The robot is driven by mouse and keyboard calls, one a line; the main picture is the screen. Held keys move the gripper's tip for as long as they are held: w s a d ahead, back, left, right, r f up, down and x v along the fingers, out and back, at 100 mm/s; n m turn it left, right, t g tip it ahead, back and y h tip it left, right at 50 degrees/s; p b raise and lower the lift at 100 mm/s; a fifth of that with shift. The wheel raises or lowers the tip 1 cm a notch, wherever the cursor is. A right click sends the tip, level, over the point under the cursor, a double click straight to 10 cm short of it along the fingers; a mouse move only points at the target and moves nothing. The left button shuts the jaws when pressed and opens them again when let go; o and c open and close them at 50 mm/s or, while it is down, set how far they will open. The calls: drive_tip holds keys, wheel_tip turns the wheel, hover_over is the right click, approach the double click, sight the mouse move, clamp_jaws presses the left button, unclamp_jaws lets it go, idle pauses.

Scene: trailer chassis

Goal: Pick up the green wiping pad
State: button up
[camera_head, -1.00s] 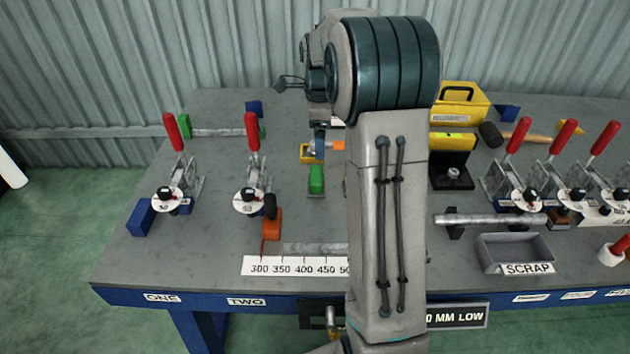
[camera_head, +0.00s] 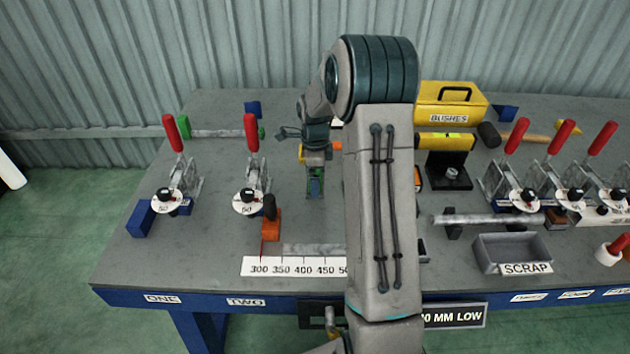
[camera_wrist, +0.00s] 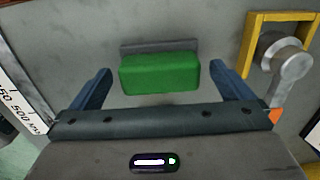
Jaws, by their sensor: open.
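The green wiping pad (camera_wrist: 160,74) lies on the grey bench top in the wrist view, with a grey strip along its far edge. My gripper (camera_wrist: 160,82) is open, with one blue finger to the left of the pad and one to the right. A gap shows on both sides, and the fingers do not appear to touch it. In the head view my gripper (camera_head: 315,180) is above the pad and hides most of it.
A yellow frame with a metal part (camera_wrist: 280,50) is close to the right finger in the wrist view. In the head view, an orange block (camera_head: 271,230) and a ruler (camera_head: 295,266) lie nearer the front. Red-handled clamps (camera_head: 251,180) stand to the left. A SCRAP tray (camera_head: 513,250) is at right.

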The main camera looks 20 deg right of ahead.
drive_tip(key=shift+f, duration=0.35)
drive_tip(key=c, duration=1.1)
drive_tip(key=shift+c, duration=0.2)
drive_tip(key=shift+r, duration=0.15)
drive_tip(key=r, duration=0.4)
drive_tip(key=shift+s+d+r+b, duration=0.15)
drive_tip(key=shift+s+r+b, duration=0.05)
drive_tip(key=shift+b, duration=0.1)
drive_tip(key=s+d+r, duration=0.6)
drive_tip(key=s, duration=0.3)
drive_tip(key=shift+s+r+b, duration=0.2)
drive_tip(key=shift+b, duration=0.25)
drive_tip(key=shift+d, duration=0.1)
